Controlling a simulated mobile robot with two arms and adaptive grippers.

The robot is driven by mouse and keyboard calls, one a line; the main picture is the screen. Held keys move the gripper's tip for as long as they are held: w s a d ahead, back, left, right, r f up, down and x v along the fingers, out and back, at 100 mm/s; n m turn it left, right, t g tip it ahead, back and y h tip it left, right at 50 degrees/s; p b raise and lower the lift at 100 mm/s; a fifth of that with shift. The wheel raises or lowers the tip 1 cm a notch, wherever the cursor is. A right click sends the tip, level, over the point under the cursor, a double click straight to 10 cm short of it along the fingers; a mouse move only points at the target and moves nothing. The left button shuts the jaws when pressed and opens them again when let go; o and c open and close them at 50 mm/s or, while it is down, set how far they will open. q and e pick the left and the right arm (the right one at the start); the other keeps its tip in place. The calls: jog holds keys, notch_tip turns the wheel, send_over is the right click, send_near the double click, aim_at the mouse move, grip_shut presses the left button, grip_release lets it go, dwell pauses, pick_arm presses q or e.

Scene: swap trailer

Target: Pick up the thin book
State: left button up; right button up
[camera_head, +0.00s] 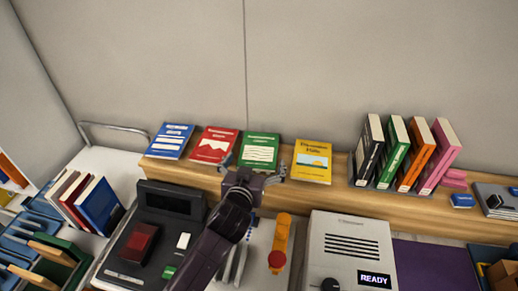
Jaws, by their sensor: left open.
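Four flat, thin-looking books lie in a row on the wooden shelf: a blue book (171,140), a red book (214,145), a green book (260,149) and a yellow book (313,161). I cannot tell which one is the thin book. My left gripper (255,166) is open, its fingers spread to either side of the green book's near edge. It appears empty; contact with the book cannot be told. My right gripper is not in view.
Upright black, green, orange and pink books (410,154) stand right on the wooden shelf (345,190). A wall rises behind.

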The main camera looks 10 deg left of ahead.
aim_at(260, 149)
pick_arm(q)
jog(key=shift+a+p+x, duration=0.2)
jog(key=shift+p+x, duration=0.3)
jog(key=shift+x, duration=1.7)
jog(key=shift+w+a+f+p, duration=0.1)
jog(key=shift+w+f+p, duration=0.05)
jog(key=shift+w+p, duration=0.2)
jog(key=c, duration=1.2)
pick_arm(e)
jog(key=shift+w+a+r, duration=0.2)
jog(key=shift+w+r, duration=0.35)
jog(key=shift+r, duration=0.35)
